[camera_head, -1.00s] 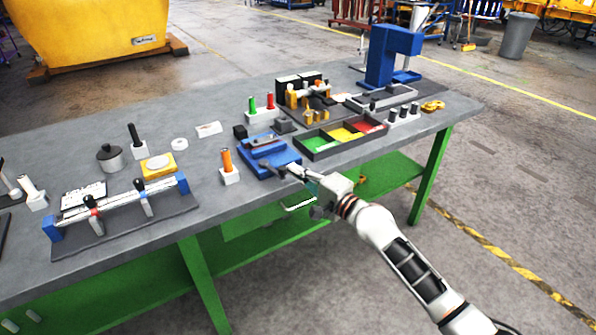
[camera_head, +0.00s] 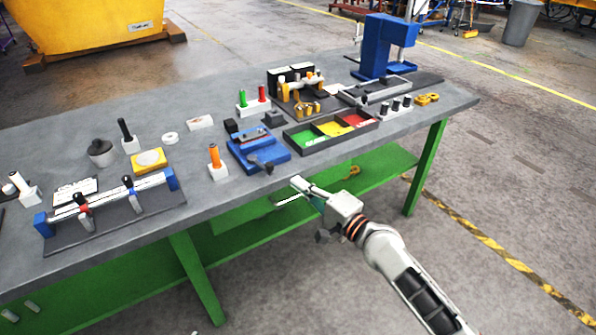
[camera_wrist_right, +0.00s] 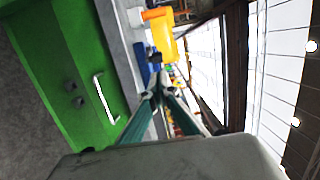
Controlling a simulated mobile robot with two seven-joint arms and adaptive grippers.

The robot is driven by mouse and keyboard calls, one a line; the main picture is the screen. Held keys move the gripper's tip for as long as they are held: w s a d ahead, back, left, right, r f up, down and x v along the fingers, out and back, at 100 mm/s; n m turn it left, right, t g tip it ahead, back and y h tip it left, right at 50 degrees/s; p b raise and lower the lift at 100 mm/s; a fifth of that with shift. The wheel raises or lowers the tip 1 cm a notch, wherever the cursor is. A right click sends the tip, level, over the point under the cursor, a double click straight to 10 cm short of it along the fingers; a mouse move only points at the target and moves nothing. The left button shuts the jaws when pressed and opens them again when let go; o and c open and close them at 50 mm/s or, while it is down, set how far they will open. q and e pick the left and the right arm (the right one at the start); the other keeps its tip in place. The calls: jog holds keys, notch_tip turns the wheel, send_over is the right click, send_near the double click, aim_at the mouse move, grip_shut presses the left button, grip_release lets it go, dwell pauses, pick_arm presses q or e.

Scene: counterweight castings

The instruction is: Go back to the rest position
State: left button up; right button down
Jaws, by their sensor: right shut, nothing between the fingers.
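My right gripper (camera_head: 297,183) is in front of the table's front edge in the head view, below and apart from the blue fixture (camera_head: 258,146). Its fingers are shut with nothing between them. In the right wrist view the fingertips (camera_wrist_right: 160,88) meet, with the table edge and coloured items beyond. My right arm reaches in from the lower right. My left gripper is not in view.
The grey workbench (camera_head: 215,200) has green legs and a lower shelf. On it stand a tray with green, yellow and red compartments (camera_head: 284,137), a blue press (camera_head: 378,50), an orange-handled tool (camera_head: 214,156) and a rail fixture (camera_head: 60,234).

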jog(key=s+d+f+n+g+h, duration=0.1)
jog(key=s+d+f+n+h, duration=0.3)
jog(key=s+f, duration=0.9)
jog(key=s+d+f+n+g+h, duration=0.2)
jog(key=s+d+f+n+h, duration=0.2)
jog(key=s+d+f+n, duration=0.6)
jog(key=s+d+f, duration=0.2)
jog(key=s+f, duration=0.1)
jog(key=s, duration=0.2)
jog(key=shift+s+d+f+n+g+h, duration=0.2)
jog(key=shift+s+f+n+g+h, duration=0.1)
jog(key=shift+f+h, duration=0.1)
jog(key=shift+w, duration=0.1)
jog(key=shift+w+a, duration=0.1)
jog(key=shift+a, duration=0.05)
